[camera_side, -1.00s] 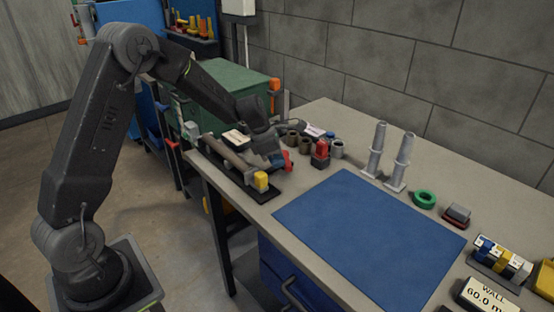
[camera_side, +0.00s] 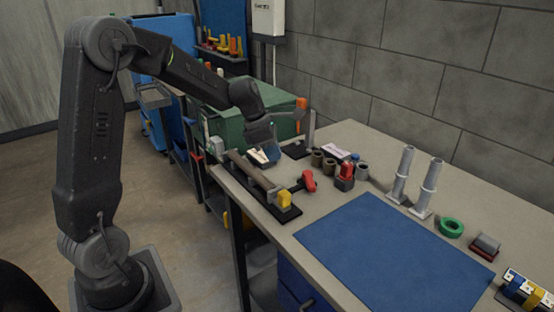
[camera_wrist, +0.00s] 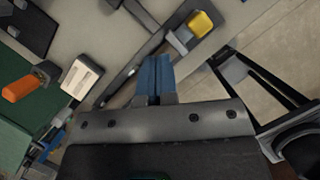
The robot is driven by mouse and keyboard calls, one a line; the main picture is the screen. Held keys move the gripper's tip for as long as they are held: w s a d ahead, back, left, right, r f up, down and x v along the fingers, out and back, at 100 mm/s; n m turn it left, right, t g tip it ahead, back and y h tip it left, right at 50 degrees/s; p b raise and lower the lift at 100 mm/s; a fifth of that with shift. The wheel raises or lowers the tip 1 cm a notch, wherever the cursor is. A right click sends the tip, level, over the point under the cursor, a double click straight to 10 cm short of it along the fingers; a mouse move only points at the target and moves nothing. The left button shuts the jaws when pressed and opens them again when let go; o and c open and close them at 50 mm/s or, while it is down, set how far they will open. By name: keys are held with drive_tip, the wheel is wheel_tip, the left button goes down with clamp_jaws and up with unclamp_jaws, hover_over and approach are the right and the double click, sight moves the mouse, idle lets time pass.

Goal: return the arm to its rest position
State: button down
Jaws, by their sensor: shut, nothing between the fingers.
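My arm is bent over the left end of the workbench. My gripper (camera_side: 271,156) is shut and empty, above the black tool tray. In the wrist view its blue fingers (camera_wrist: 154,80) are together with nothing between them. The black tray (camera_side: 262,192) holds a long rod-like tool and a yellow block (camera_side: 285,200). The yellow block also shows in the wrist view (camera_wrist: 201,24). A red-ended tool (camera_side: 307,181) lies beside the tray.
A blue mat (camera_side: 390,255) lies on the bench (camera_side: 470,195). Two grey upright posts (camera_side: 402,175) stand behind it, with a green ring (camera_side: 451,227) to their right. A red block (camera_side: 345,172) and small cylinders are near the tray. A green cabinet (camera_side: 235,125) stands behind.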

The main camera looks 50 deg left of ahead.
drive_tip(key=s+d+r+m+y, duration=0.1)
drive_tip(key=s+d+r+m, duration=0.85)
drive_tip(key=m, duration=0.55)
drive_tip(key=s+d+m+t, duration=0.1)
drive_tip(key=s+d+m, duration=0.1)
drive_tip(key=s+m, duration=0.4)
drive_tip(key=s+d+m+t+y, duration=0.1)
drive_tip(key=s+d+m, duration=0.1)
drive_tip(key=s+m, duration=0.5)
drive_tip(key=shift+s+d+f+m+y, duration=0.25)
drive_tip(key=shift+s+f+m+y, duration=0.05)
drive_tip(key=shift+f+m, duration=0.15)
